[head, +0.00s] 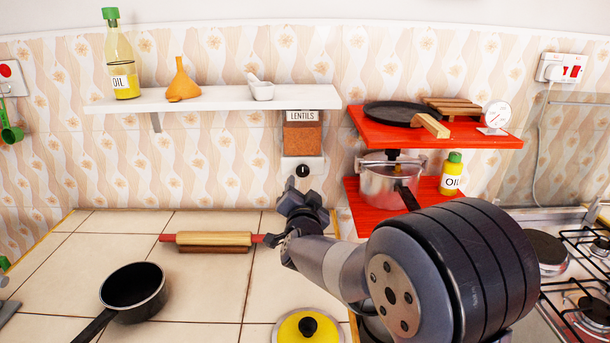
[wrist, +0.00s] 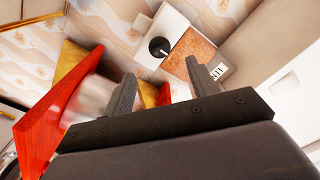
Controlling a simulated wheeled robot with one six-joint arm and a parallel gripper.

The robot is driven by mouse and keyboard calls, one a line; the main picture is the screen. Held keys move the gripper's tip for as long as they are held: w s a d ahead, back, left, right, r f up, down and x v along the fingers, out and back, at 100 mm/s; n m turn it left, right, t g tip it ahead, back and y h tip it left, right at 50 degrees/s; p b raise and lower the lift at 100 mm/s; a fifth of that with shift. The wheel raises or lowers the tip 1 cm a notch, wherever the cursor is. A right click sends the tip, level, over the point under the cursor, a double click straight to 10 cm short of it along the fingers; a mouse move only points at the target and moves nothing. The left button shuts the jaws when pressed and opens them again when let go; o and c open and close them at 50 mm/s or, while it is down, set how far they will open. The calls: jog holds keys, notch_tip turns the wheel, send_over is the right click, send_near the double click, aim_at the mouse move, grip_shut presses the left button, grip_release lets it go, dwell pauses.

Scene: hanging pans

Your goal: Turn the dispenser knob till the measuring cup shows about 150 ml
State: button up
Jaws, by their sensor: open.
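The lentils dispenser (head: 302,135) is fixed to the tiled wall under the right end of the white shelf. It has a clear window of brown lentils and a white base. Its black round knob (head: 302,171) has a pale mark and sits on the front of the base. In the wrist view the knob (wrist: 159,47) lies ahead of the fingertips, beside the lentil window (wrist: 192,50). My gripper (head: 303,194) is open and empty just below the knob in the head view, apart from it. I cannot make out a measuring cup under the dispenser; my gripper covers part of that area.
The white shelf (head: 215,98) holds an oil bottle, a funnel and a mortar. Red shelves (head: 440,135) with a pot (head: 388,183) stand close on the right. A rolling pin (head: 210,238), a pan (head: 133,290) and a yellow lid (head: 307,328) lie on the counter.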

aim_at(303, 173)
jog(key=w+p, duration=0.1)
jog(key=w, duration=0.7)
jog(key=shift+w, duration=0.2)
jog(key=c, duration=1)
jog(key=shift+o, duration=0.2)
jog(key=shift+f+m, duration=0.1)
jog(key=shift+m, duration=0.2)
